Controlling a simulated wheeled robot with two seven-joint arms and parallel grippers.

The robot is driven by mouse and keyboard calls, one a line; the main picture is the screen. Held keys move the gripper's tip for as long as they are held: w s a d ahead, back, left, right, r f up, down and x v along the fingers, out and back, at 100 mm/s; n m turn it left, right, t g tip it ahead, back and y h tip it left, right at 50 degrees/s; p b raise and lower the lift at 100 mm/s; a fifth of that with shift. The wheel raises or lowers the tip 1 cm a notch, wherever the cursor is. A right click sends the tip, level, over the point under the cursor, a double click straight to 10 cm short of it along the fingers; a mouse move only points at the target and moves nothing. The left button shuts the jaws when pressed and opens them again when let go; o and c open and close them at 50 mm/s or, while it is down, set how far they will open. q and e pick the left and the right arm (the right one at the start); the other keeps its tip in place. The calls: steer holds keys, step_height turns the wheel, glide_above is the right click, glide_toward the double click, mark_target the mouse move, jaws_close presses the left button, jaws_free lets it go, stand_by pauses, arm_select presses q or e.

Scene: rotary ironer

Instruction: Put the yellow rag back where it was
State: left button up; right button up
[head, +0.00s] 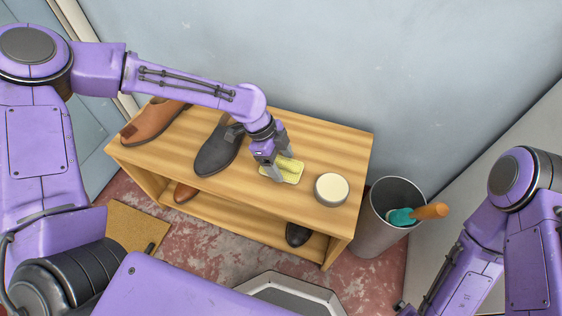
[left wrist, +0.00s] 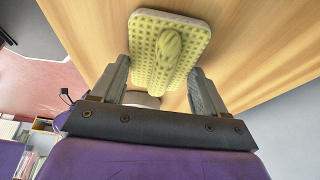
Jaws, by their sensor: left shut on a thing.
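The yellow rag (head: 291,172) is a small textured cloth with a raised bunch in its middle. It is at the top of the wooden shoe bench (head: 321,144), between the dark shoe and the round tin. I cannot tell whether it touches the wood. My left gripper (head: 279,168) points down at the rag and is shut on its bunched middle. In the left wrist view the rag (left wrist: 168,50) spreads out beyond the fingertips (left wrist: 160,85). My right arm shows at the right, but its gripper is out of view.
A brown shoe (head: 152,121) and a dark shoe (head: 216,154) stand on the bench's left half. A round tin with cream contents (head: 331,189) is right of the rag. Shoes sit on the lower shelf. A grey bin (head: 376,232) holding an orange-handled teal tool stands at the right.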

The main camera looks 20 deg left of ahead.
arm_select(q)
steer(key=o, duration=0.9)
steer(key=shift+f, duration=0.1)
steer(key=shift+o, duration=0.2)
steer(key=p+v, duration=0.4)
steer(key=v, duration=0.8)
steer(key=shift+p, duration=0.3)
steer(key=shift+d, duration=0.1)
